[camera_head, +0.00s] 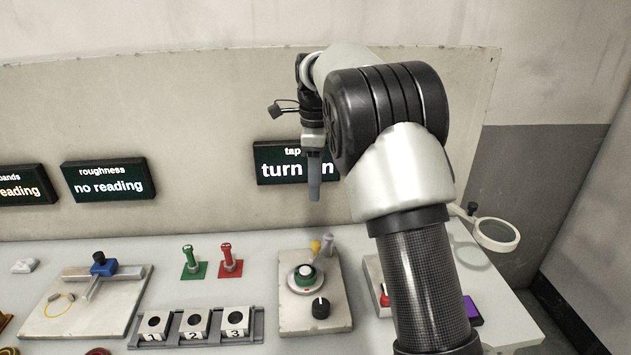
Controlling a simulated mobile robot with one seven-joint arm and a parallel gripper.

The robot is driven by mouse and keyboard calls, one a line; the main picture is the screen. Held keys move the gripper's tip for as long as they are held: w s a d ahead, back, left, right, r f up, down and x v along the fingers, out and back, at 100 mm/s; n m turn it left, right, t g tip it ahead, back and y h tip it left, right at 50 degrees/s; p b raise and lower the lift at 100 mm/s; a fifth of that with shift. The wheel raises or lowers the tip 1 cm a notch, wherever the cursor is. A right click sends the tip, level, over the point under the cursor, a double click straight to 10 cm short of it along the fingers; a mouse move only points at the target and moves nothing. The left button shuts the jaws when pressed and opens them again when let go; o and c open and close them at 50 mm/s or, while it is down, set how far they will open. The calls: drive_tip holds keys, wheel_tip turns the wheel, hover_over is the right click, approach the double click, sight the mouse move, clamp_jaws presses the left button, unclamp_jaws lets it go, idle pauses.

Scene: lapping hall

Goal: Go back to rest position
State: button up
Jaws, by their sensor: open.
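My gripper (314,196) hangs at the end of my arm, pointing down in front of the sign that reads "tap" and "turn" (268,175). Its fingers overlap in this view, and nothing shows between them. It is raised above the bench (230,325), apart from everything on it. Below it stands a pale board (330,293) with a round green-and-white part (305,274) and a black knob (320,307). My arm covers part of the sign and the right side of the bench.
Left of the board are a numbered block rack (195,327), red (229,263) and green (190,262) upright pieces, and a blue clamp slide (102,264). A magnifier (495,234) sticks out at right. The back panel (210,110) stands close behind my gripper.

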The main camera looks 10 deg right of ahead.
drive_tip(key=s+d+r+n+t+p, duration=0.4)
drive_tip(key=s+r+n, duration=0.5)
drive_tip(key=s+r, duration=0.6)
drive_tip(key=s+d+f+n+p, duration=0.1)
drive_tip(key=s+n, duration=0.4)
drive_tip(key=s, duration=0.4)
drive_tip(key=s+d+f+n+t+p, duration=0.1)
drive_tip(key=s+n, duration=0.5)
drive_tip(key=s, duration=0.4)
drive_tip(key=shift+s+d+f+t+p, duration=0.15)
drive_tip(key=shift+d+f+t+p, duration=0.15)
drive_tip(key=shift+d+p, duration=0.1)
